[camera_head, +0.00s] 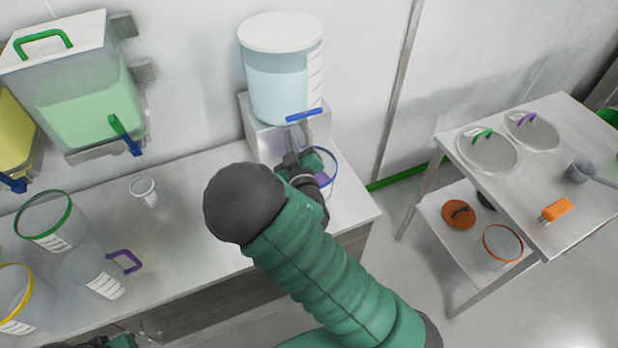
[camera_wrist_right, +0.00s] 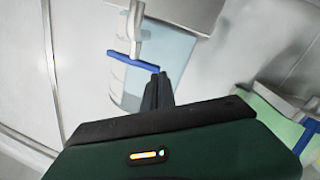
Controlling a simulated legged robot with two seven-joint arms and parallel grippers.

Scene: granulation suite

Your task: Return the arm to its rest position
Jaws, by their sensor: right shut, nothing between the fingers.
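My right arm reaches from the lower right across the counter in the head view. Its gripper (camera_head: 296,156) is at the tap below the clear water tank (camera_head: 285,85). The tank has a white lid and a blue tap lever (camera_head: 304,115). In the right wrist view my right gripper (camera_wrist_right: 158,82) is shut and empty, its fingertips close to the blue lever (camera_wrist_right: 132,62); I cannot tell if they touch. A clear jug with a blue rim (camera_head: 327,178) stands below the tap, partly hidden by the gripper. Part of my left gripper (camera_head: 115,342) shows at the bottom edge.
A green-filled hopper (camera_head: 88,108) hangs on the wall at left. A small cup (camera_head: 144,191), a green-rimmed jug (camera_head: 45,222), a purple-handled jug (camera_head: 95,270) and a yellow-rimmed jug (camera_head: 14,300) stand on the counter (camera_head: 190,205). A side table (camera_head: 535,185) holds lids, a scoop and an orange object.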

